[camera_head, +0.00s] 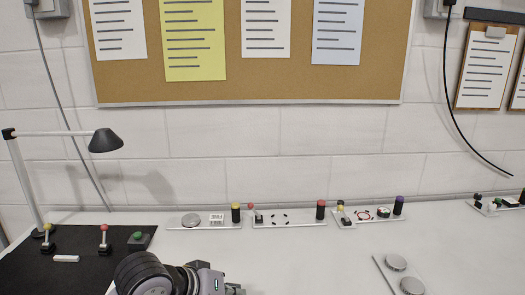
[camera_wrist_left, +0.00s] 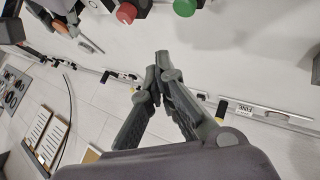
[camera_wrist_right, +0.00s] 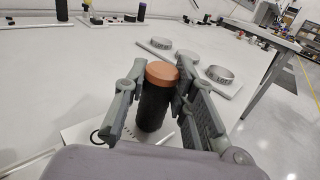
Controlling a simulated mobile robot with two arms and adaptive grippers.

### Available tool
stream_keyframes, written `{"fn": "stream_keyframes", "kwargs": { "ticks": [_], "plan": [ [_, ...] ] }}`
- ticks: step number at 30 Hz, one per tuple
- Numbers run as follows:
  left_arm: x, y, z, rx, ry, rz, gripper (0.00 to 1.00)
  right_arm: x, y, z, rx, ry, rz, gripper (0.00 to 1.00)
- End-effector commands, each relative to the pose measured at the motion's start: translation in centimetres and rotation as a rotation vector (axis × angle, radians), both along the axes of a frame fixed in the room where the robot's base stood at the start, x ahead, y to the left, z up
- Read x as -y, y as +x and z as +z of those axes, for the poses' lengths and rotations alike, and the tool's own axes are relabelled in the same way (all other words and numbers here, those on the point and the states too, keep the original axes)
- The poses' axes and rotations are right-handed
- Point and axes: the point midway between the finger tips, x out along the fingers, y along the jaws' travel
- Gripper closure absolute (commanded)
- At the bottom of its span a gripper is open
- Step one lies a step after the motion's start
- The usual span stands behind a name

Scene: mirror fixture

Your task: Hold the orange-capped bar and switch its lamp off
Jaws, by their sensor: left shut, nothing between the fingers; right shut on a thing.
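The orange-capped bar (camera_wrist_right: 154,108) is an upright black cylinder with an orange top in the right wrist view. My right gripper (camera_wrist_right: 161,80) is shut on it, one finger on each side. The bar's white base plate (camera_wrist_right: 88,134) shows partly behind the left finger. My left gripper (camera_wrist_left: 162,75) is shut and empty in the left wrist view. Beyond its tips, that view shows a red-orange round cap (camera_wrist_left: 126,13) and a green round cap (camera_wrist_left: 185,7), both cut near the top edge. I cannot tell which piece is the bar's lamp, or whether it is lit.
Several white plates with capped bars, such as the red-capped one (camera_head: 320,210), line the wall. A plate with grey discs (camera_head: 396,263) lies at right. A desk lamp (camera_head: 105,141) stands over a black mat (camera_head: 75,275) at left. The table centre looks clear.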

Motion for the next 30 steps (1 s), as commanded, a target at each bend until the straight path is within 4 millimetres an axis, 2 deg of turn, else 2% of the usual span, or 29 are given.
{"fn": "stream_keyframes", "kwargs": {
  "ticks": [11,23,30],
  "plan": [
    [0.0,0.0,0.0,0.001,0.000,0.001,1.00,0.0,0.0,0.0,0.000,0.000,0.000,0.52],
    [0.0,0.0,0.0,0.001,0.000,0.001,1.00,-0.6,-0.5,0.0,-0.001,0.001,0.002,0.52],
    [0.0,0.0,0.0,0.001,0.000,0.001,1.00,-3.7,-3.7,-0.1,-0.005,0.003,0.002,0.52]
  ]
}}
